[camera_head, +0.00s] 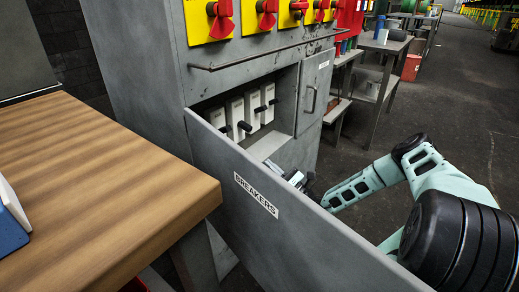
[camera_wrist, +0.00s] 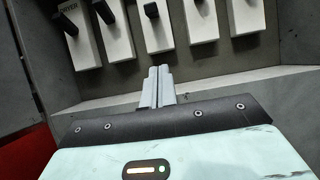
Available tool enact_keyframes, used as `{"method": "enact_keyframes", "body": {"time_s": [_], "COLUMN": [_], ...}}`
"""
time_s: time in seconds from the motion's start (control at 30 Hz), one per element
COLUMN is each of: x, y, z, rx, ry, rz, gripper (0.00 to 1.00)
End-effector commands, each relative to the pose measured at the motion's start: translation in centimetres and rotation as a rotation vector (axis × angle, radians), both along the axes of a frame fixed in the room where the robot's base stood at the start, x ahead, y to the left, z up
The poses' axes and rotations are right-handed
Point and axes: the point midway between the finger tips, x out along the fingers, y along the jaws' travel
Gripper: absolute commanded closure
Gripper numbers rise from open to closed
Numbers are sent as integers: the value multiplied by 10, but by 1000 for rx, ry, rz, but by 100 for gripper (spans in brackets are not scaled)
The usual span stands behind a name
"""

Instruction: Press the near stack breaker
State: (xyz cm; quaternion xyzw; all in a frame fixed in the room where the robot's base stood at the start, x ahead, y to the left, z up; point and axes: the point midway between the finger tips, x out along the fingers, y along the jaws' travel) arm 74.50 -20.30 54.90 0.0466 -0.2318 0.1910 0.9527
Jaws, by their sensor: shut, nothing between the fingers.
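Several white breakers with black levers stand in a row in the open cabinet recess, in the head view (camera_head: 253,104) and in the wrist view. In the wrist view the middle breaker (camera_wrist: 155,38) is straight ahead of my fingertips. The leftmost breaker there (camera_wrist: 84,50) has a dark label, only partly readable. I cannot tell which one is the near stack breaker. My gripper (camera_wrist: 158,70) is shut and empty, its tips just below the middle breaker in the picture and apparently apart from it. In the head view my gripper (camera_head: 297,178) is partly hidden behind the door.
The open grey door marked BREAKERS (camera_head: 290,218) stands in front of my gripper and forearm. A rail (camera_head: 255,57) and red rotary switches on yellow plates (camera_head: 266,12) are above the recess. A wooden bench (camera_head: 100,190) is at left.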

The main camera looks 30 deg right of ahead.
Motion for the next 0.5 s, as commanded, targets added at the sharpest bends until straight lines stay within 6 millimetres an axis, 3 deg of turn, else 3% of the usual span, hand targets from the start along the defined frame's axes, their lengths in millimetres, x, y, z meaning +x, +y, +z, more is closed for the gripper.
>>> {"method": "enact_keyframes", "body": {"time_s": [0.5], "x": [77], "y": [33], "z": [42], "rx": [-3], "ry": [-3], "rz": [3], "gripper": [100]}}
